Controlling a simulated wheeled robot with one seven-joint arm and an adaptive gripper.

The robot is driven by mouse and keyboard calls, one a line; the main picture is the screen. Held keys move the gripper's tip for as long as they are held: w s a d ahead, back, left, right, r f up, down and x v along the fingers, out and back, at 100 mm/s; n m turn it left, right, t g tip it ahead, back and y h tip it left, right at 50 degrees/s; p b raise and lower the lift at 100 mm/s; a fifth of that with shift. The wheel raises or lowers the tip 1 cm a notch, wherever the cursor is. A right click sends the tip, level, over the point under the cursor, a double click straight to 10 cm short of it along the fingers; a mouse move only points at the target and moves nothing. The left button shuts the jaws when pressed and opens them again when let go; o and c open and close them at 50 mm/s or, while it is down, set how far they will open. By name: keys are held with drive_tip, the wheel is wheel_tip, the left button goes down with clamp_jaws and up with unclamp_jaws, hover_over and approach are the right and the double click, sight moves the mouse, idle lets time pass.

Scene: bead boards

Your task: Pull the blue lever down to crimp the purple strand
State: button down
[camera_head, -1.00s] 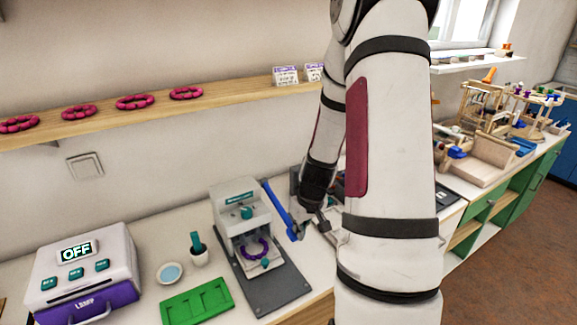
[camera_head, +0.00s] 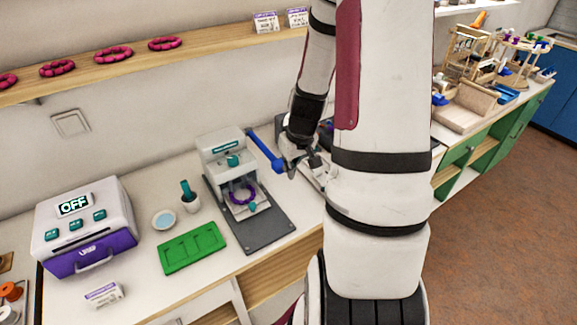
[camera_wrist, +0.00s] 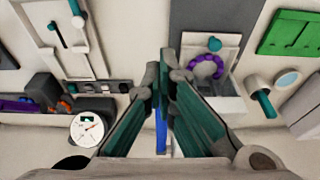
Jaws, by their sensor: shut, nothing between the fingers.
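The press (camera_head: 222,150) is a white and teal machine on a dark grey base plate, left of my arm in the head view. Its blue lever (camera_head: 262,150) slants down to the right from the press's right side. The purple strand (camera_head: 243,196) lies as a curved row of beads in the press; it also shows in the wrist view (camera_wrist: 205,67). My gripper (camera_head: 291,172) is shut and empty, close to the lever's lower end. In the wrist view the fingers (camera_wrist: 162,72) are together, with part of the blue lever (camera_wrist: 161,132) showing behind them. I cannot tell whether they touch it.
A green tray (camera_head: 192,249), a cup (camera_head: 190,201), a small dish (camera_head: 164,220) and a white and purple machine reading OFF (camera_head: 87,228) stand left of the press. A round dial gauge (camera_wrist: 87,129) shows in the wrist view. A wooden shelf runs above.

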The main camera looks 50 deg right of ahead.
drive_tip(key=s+a+r, duration=0.1)
drive_tip(key=s+r, duration=0.2)
drive_tip(key=s, duration=0.3)
drive_tip(key=shift+a+r+p, duration=0.35)
drive_tip(key=shift+p, duration=0.1)
drive_tip(key=w+a+r+n+t, duration=0.1)
drive_tip(key=w+a+r+n, duration=0.1)
drive_tip(key=a+r, duration=1.25)
drive_tip(key=s+a+r+n+t, duration=0.1)
drive_tip(key=s+a+r, duration=0.7)
drive_tip(key=a+r, duration=0.1)
drive_tip(key=shift+s+a+r+t+y, duration=0.25)
drive_tip(key=shift+a+r+t+y, duration=0.15)
drive_tip(key=shift+r, duration=0.05)
